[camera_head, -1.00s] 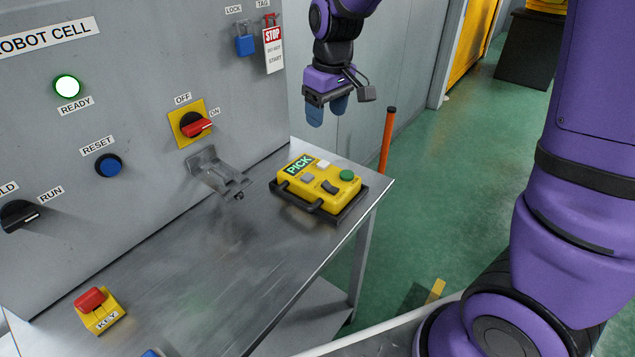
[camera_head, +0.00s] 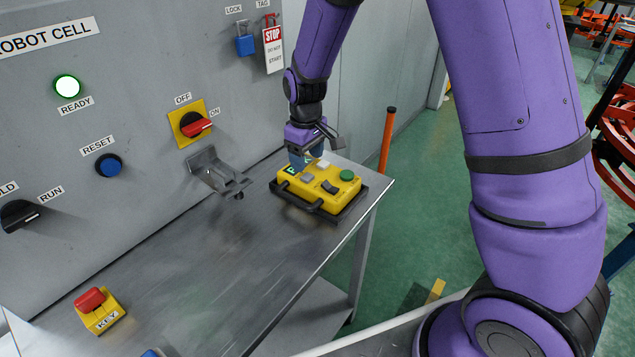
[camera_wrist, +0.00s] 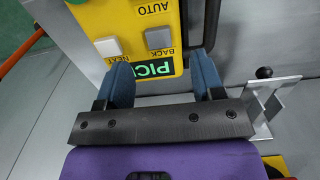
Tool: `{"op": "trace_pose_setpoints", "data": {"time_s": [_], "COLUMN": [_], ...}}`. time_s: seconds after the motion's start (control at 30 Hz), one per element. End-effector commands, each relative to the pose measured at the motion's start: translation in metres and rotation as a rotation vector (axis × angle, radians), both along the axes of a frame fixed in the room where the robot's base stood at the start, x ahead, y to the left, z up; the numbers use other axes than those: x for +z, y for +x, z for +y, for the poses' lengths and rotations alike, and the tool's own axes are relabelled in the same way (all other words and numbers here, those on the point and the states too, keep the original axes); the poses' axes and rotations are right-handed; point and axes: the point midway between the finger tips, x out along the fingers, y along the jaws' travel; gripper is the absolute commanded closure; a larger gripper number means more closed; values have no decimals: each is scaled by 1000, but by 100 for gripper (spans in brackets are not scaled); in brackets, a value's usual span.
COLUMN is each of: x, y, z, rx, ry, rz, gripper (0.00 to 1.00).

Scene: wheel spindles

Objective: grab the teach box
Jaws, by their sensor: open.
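The teach box (camera_head: 318,190) is a yellow box with a dark handle along its front side, grey, white and green buttons and a black switch. It lies on the metal table near the right corner. My gripper (camera_head: 300,162) is over its far left end, by the PICK label, which it partly hides. In the wrist view the teach box (camera_wrist: 125,30) fills the top, and the two blue fingers of my gripper (camera_wrist: 165,82) are spread apart at its PICK end with nothing held between them. I cannot tell whether the fingers touch the box.
A metal bracket (camera_head: 217,172) sticks out of the grey cabinet (camera_head: 150,70) left of the box. A red OFF/ON switch (camera_head: 196,127) is above it. A yellow key block (camera_head: 100,310) stands at the table's front left. The middle of the table (camera_head: 210,260) is clear.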

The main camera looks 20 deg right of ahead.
Motion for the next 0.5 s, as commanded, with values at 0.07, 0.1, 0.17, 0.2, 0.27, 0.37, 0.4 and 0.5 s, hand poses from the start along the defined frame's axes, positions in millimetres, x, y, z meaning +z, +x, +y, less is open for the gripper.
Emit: {"op": "trace_pose_setpoints", "data": {"time_s": [0.07, 0.1, 0.17, 0.2, 0.27, 0.37, 0.4, 0.5], "x": [-7, -12, -20, -27, -35, -46, -48, -51], "y": [-1, -2, -3, -4, -4, -4, -4, -4], "z": [-1, -2, -3, -4, -5, -4, -4, -4], "rx": [-1, 0, 1, -1, 0, 0, 0, 0], "ry": [-1, -1, -2, -2, -1, -1, 0, -1], "rz": [3, 4, 3, 5, 4, 3, 2, 1], "gripper": [38, 38, 38, 38, 38, 38, 38, 38]}}
